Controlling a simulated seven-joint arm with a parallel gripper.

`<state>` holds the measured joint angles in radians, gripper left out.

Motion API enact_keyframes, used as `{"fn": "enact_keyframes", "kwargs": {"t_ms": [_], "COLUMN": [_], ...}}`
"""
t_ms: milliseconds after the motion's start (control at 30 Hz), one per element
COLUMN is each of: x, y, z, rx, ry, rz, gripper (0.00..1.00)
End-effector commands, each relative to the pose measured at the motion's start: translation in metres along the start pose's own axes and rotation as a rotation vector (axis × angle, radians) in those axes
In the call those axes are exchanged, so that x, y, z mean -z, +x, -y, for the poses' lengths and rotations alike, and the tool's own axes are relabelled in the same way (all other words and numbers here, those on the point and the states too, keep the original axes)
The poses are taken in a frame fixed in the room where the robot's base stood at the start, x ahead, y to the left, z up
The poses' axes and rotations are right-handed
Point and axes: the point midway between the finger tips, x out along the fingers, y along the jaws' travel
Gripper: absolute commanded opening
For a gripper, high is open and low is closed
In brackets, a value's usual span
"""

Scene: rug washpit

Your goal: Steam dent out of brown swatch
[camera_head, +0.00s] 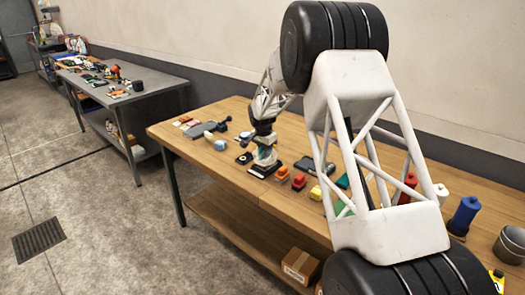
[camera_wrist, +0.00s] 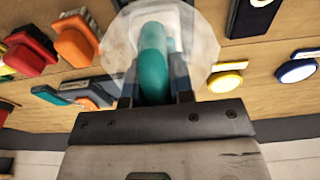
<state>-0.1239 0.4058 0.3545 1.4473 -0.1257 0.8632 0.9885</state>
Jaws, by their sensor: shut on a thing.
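My gripper (camera_head: 264,140) points down over the near-left part of the wooden table. It is shut on a steamer with a teal handle (camera_wrist: 153,60) and a whitish body, which also shows in the head view (camera_head: 266,155). A dark brown swatch (camera_head: 264,171) lies directly below the steamer in the head view. I cannot tell if they touch. A pale translucent shape (camera_wrist: 200,40) surrounds the steamer in the wrist view; it may be steam. The swatch's dent is not visible.
Orange (camera_head: 282,173), red (camera_head: 298,182) and yellow (camera_head: 316,192) pieces stand close to the right on the wooden table (camera_head: 240,190). A blue spool (camera_head: 464,215) stands farther right. A grey bench (camera_head: 150,98) is beyond.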

Motion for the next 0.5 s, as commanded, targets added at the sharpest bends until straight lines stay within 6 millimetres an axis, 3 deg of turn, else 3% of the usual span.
{"fn": "enact_keyframes", "kwargs": {"t_ms": [333, 500], "x": [0.021, 0.011], "y": [0.0, 0.002], "z": [0.0, 0.0], "rx": [0.001, 0.0], "ry": [0.0, 0.0], "rz": [-0.001, 0.0], "gripper": [0.0, 0.0]}}
